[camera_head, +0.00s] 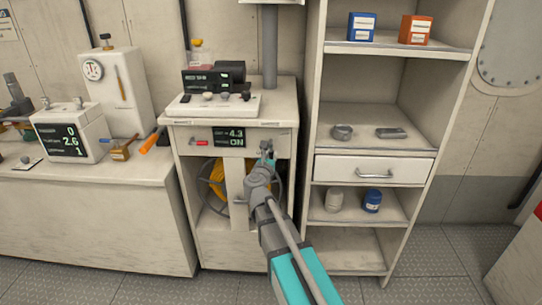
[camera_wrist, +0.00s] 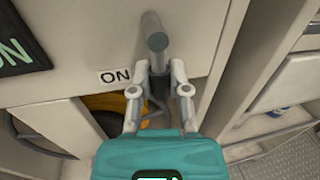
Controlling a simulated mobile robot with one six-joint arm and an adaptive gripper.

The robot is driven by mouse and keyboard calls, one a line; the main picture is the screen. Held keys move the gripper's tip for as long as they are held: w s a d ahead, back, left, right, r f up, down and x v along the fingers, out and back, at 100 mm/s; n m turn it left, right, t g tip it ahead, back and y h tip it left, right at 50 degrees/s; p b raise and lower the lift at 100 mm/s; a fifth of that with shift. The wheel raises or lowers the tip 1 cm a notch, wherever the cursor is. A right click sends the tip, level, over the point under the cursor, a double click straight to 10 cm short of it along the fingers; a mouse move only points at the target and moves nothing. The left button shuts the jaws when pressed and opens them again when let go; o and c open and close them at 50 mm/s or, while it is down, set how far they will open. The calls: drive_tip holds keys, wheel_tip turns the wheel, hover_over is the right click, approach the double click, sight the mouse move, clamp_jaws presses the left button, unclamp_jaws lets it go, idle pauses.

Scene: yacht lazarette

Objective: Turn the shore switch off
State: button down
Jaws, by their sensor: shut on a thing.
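The shore switch (camera_wrist: 156,40) is a grey round-ended lever on the front of a white cabinet, beside an "ON" label (camera_wrist: 115,75). My gripper (camera_wrist: 159,68) is shut on the lever's lower end, one finger on each side. In the head view my gripper (camera_head: 266,152) reaches the right part of the cabinet front and hides most of the switch. A dark display (camera_head: 229,138) left of it reads "ON" in green.
A small red handle (camera_head: 199,143) sits left of the display. Below is an open bay with a coiled yellow cable (camera_head: 217,175). A shelf unit (camera_head: 316,130) with cans and boxes stands close on the right. The metal floor (camera_head: 440,260) at the front right is clear.

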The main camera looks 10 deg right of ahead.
sight(282, 139)
drive_tip(key=shift+d, duration=0.1)
drive_tip(key=n, duration=0.2)
drive_tip(key=d+n+t+b, duration=0.1)
drive_tip(key=n, duration=0.1)
drive_tip(key=shift+s+d+r+n, duration=0.15)
drive_tip(key=shift+s+d+n, duration=0.05)
drive_tip(key=shift+n, duration=0.2)
drive_tip(key=n, duration=0.3)
drive_tip(key=d+r+n+t, duration=0.1)
drive_tip(key=n, duration=0.1)
drive_tip(key=shift+s, duration=0.1)
drive_tip(key=n, duration=0.2)
drive_tip(key=r+n+y, duration=0.1)
drive_tip(key=n, duration=0.1)
drive_tip(key=d+n+t, duration=0.1)
drive_tip(key=n, duration=0.1)
drive_tip(key=shift+s+r+y+p, duration=0.1)
drive_tip(key=shift+r+y+p, duration=0.2)
drive_tip(key=shift+r, duration=0.05)
drive_tip(key=shift+r+n+y+p, duration=0.2)
drive_tip(key=shift+n+y, duration=0.05)
drive_tip(key=shift+n, duration=0.75)
drive_tip(key=shift+r+n+y+p, duration=0.15)
drive_tip(key=shift+r+n+y, duration=0.1)
drive_tip(key=shift+n, duration=0.75)
drive_tip(key=c, duration=0.6)
unclamp_jaws()
